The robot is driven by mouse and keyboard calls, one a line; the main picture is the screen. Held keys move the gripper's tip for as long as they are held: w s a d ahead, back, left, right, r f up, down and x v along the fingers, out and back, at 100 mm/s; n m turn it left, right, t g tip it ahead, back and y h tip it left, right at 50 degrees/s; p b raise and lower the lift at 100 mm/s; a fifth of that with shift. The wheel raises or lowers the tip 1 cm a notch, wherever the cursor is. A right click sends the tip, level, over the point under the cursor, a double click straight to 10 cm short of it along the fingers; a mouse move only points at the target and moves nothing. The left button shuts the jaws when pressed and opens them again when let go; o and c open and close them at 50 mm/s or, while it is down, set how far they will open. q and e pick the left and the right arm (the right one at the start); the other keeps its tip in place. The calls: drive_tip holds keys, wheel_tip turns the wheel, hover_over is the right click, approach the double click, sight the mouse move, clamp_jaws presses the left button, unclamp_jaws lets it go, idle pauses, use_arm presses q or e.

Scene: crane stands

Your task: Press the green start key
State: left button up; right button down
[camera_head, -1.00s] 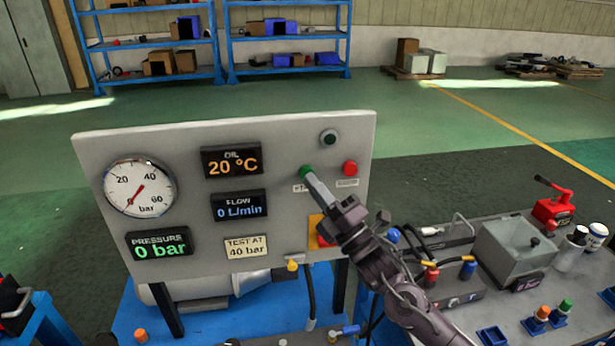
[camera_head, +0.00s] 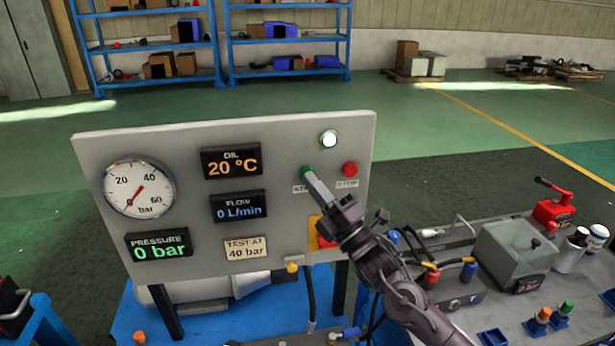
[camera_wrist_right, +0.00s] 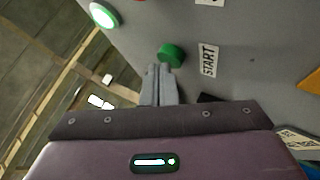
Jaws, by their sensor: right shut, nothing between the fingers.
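The green start key (camera_head: 305,171) is a round button on the grey control panel (camera_head: 285,155). In the right wrist view the green key (camera_wrist_right: 171,54) sits beside a START label (camera_wrist_right: 208,60). My right gripper (camera_head: 310,178) is shut and empty, its fingertips at the green key; they appear to touch it. The wrist view shows the two closed fingers (camera_wrist_right: 160,72) overlapping the key's lower left edge. The round lamp (camera_head: 328,139) above the key glows white-green. My left gripper is not in view.
A red stop button (camera_head: 350,169) is just right of the green key. A red button on a yellow plate is partly hidden behind my right gripper. The panel shows 0 bar, 0 L/min and 20 °C. A bench (camera_head: 480,318) with fittings and a grey box (camera_head: 515,250) stands at the right.

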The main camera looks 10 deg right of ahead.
drive_tip(key=shift+w, duration=0.1)
idle(0.5)
drive_tip(key=shift+s, duration=0.95)
drive_tip(key=shift+s, duration=0.1)
drive_tip(key=shift+s+p, duration=0.6)
drive_tip(key=shift+s, duration=1.8)
